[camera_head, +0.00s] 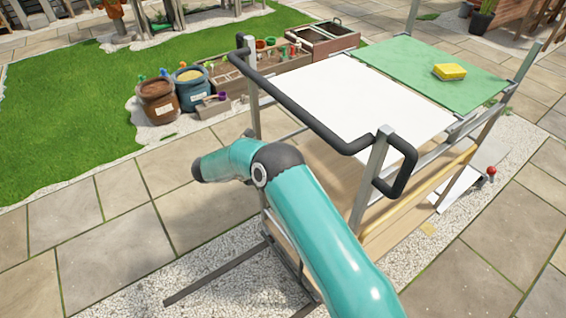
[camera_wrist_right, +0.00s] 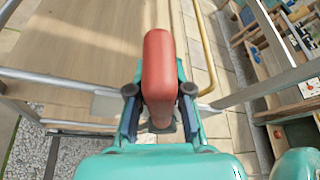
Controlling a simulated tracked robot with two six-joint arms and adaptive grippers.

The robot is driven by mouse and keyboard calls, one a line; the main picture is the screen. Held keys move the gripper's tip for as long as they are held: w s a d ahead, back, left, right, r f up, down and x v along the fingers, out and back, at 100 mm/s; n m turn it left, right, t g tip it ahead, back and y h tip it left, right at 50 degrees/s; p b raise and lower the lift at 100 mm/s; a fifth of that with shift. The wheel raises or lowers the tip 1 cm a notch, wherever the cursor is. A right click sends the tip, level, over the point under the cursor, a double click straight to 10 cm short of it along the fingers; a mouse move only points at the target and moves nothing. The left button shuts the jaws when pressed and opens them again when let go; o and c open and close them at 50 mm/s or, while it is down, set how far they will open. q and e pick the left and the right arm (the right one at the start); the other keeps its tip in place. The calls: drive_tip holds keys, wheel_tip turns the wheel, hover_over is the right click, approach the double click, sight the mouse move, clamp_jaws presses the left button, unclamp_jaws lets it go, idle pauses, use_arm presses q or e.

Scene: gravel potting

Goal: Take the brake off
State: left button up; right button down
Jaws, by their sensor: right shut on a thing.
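A red, rounded handle (camera_wrist_right: 158,65), which looks like the brake lever, stands in the middle of the right wrist view. My right gripper (camera_wrist_right: 159,92) is shut on it, with a dark fingertip on each side. In the head view the cart has a white top panel (camera_head: 330,95), a green panel (camera_head: 420,62) and a black push handle (camera_head: 318,128). My teal arm crosses in front of the cart, and its gripper is hidden there. My left gripper is not in view.
A yellow sponge (camera_head: 449,71) lies on the green panel. A red knob (camera_head: 491,171) shows low at the cart's right side. Two pots (camera_head: 159,103) (camera_head: 191,91) and a wooden planter (camera_head: 260,72) stand beyond the cart. Paving (camera_head: 110,250) is clear at the left.

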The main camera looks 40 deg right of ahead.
drive_tip(key=shift+w+a+f, duration=0.1)
drive_tip(key=shift+w+a, duration=0.05)
drive_tip(key=shift+a, duration=0.1)
drive_tip(key=c, duration=1)
unclamp_jaws()
drive_tip(key=shift+w+f, duration=0.1)
drive_tip(key=shift+c, duration=0.2)
drive_tip(key=v, duration=1.2)
